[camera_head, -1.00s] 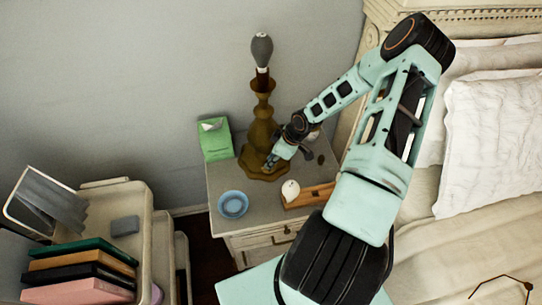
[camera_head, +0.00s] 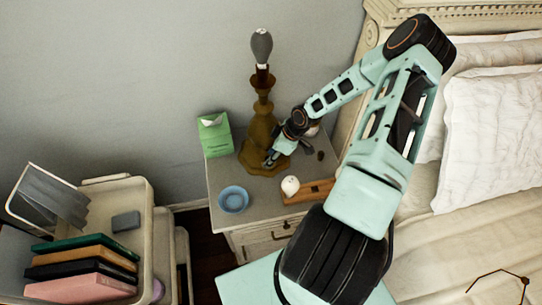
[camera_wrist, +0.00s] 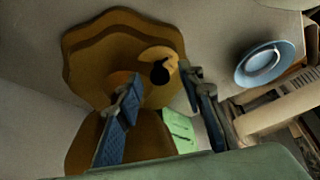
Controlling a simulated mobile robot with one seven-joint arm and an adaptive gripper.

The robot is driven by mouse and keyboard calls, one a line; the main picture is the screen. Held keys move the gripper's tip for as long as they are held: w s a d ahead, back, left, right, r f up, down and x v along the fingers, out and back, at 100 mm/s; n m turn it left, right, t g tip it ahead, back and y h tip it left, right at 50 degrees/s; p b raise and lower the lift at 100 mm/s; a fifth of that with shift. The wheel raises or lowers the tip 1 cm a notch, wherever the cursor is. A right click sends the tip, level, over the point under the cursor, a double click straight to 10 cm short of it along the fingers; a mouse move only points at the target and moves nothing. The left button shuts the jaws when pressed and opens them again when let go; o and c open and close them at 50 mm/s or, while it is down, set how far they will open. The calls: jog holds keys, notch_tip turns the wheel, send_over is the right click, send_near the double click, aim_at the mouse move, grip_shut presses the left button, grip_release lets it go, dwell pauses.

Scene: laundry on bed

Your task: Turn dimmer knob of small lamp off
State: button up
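The small lamp (camera_head: 259,130) is a brown, turned stand with a grey bulb on top, upright on the nightstand. In the wrist view its wavy-edged base (camera_wrist: 90,58) fills the upper left. A small dark round knob (camera_wrist: 160,74) sits on a yellowish, rounded part of the base. My gripper (camera_head: 270,158) is at the lamp's base in the head view. In the wrist view my gripper (camera_wrist: 159,80) is open, with one finger on each side of the knob and gaps visible between. Whether a finger touches the base is unclear.
The nightstand (camera_head: 222,178) also holds a green tissue box (camera_head: 215,138), a blue bowl (camera_head: 233,200), a wooden tray (camera_head: 318,191) and a small white object (camera_head: 290,185). A cart with books (camera_head: 80,265) stands at left. The bed (camera_head: 480,220) is at right.

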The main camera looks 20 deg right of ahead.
jog(key=v, duration=1.2)
jog(key=shift+s+f, duration=0.1)
